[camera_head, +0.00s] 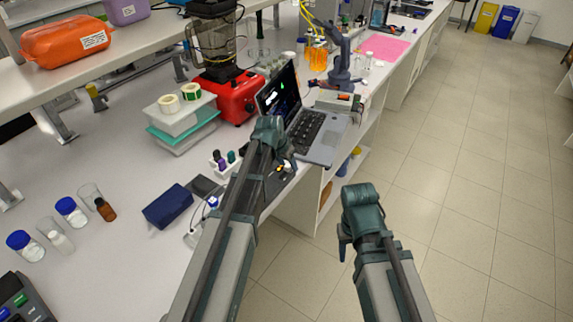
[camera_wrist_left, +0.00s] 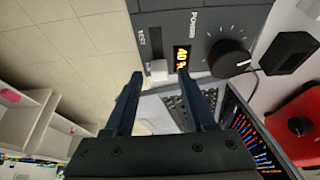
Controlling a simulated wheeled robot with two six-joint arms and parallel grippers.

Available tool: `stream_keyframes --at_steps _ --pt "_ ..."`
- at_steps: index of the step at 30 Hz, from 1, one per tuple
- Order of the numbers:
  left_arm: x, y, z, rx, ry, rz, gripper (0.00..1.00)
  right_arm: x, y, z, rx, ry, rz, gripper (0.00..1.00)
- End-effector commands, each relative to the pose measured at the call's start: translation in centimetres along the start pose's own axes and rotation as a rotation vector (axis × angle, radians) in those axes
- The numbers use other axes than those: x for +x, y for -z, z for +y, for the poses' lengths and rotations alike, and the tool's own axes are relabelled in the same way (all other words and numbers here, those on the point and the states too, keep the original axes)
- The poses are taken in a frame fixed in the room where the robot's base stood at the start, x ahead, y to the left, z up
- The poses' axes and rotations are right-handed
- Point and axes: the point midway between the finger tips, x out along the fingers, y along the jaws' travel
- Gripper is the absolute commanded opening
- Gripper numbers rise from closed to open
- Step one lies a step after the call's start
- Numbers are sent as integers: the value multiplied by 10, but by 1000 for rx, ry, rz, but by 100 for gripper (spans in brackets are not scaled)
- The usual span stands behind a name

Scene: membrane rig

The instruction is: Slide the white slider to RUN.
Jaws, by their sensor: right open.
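In the left wrist view, the dark rig panel (camera_wrist_left: 160,22) carries a white slider (camera_wrist_left: 158,69), with the label TEST above it. No RUN label is readable. My right gripper (camera_head: 344,246) is open and empty over the floor.
A laptop (camera_head: 325,130) stands just beyond the left gripper. A red blender base (camera_head: 230,96) and a stack of boxes (camera_head: 183,125) stand further left. The floor (camera_head: 455,185) at right is clear.

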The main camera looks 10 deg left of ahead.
Motion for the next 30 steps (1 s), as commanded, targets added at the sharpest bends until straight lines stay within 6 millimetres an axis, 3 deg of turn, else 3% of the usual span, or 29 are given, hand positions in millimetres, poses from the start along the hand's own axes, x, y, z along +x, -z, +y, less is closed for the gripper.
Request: stream_keyframes --at_steps 14,20,30 --pt "-10 -1 0 0 0 -2 55 -9 0 1 0 0 0 50" --pt "-32 0 1 0 0 -2 55 -29 -2 3 0 0 0 50" --pt "-86 1 0 0 0 -2 55 -80 -5 8 -2 0 0 50"
